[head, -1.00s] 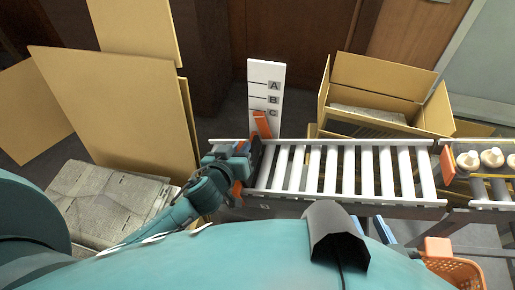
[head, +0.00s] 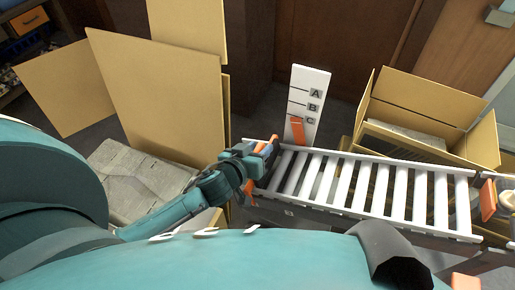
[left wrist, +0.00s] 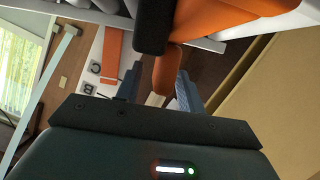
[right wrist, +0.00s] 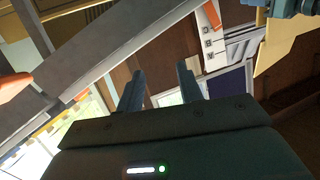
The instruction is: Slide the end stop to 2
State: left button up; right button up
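An orange end stop stands at the left end of the white roller conveyor (head: 370,195), partly hidden by my left gripper (head: 262,152). In the left wrist view, a large orange piece (left wrist: 225,15) lies at the top, and an orange tab (left wrist: 166,72) hangs between the fingertips of my left gripper (left wrist: 158,88). Those fingers are apart, with a gap on the tab's left; I cannot tell whether the right finger touches it. My right gripper (right wrist: 160,88) is open and empty in the right wrist view. No "2" mark is readable.
A white board (head: 307,82) marked A, B and C, with an orange strip (head: 297,131) at its base, stands behind the conveyor. An open cardboard box (head: 395,99) is behind right. Tall cardboard (head: 165,95) and a grey stack (head: 135,180) are on the left.

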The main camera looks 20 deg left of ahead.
pick_arm(q)
jog(key=p+v, duration=0.1)
jog(key=v, duration=1.2)
pick_arm(e)
jog(key=shift+w+a+f+g, duration=0.15)
jog(key=shift+w+a+g, duration=0.1)
jog(key=shift+a+g, duration=0.1)
